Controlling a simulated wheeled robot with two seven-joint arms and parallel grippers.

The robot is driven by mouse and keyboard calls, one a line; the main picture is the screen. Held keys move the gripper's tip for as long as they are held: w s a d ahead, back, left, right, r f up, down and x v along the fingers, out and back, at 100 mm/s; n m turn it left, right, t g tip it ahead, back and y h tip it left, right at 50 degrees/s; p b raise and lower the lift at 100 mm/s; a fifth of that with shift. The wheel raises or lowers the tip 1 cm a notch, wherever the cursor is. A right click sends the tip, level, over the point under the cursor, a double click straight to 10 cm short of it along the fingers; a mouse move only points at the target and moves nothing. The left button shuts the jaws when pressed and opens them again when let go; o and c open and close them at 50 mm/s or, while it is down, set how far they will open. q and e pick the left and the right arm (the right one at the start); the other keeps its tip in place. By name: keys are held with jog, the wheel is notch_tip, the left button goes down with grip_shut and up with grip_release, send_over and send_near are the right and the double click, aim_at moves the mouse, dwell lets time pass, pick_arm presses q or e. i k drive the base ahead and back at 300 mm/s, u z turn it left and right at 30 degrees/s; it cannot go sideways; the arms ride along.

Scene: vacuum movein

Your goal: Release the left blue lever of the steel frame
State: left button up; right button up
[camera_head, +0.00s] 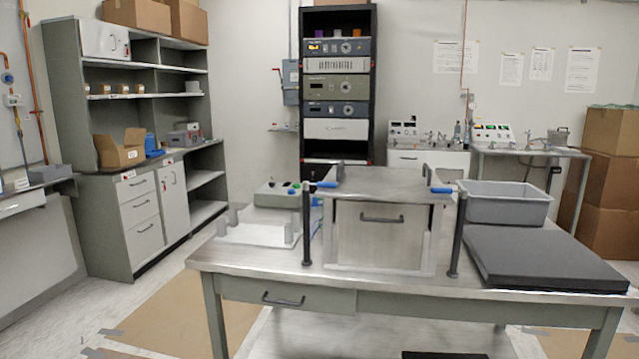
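The steel frame (428,240) stands on the workbench (255,252), with a flat metal top plate (385,184) and a front panel (375,240) with a dark handle. The left blue lever (321,184) is at the top left of the frame, lying roughly level beside a black upright post (306,228). A right blue lever (441,190) lies at the top right, near another black post (457,236). Whether either lever is latched is too small to tell. Neither of my grippers shows in the head view.
The bench's front left corner is clear.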

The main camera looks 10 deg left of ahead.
aim_at(320, 186)
jog(key=z, duration=1.65)
jog(key=i, duration=1)
jog(key=u, duration=2.3)
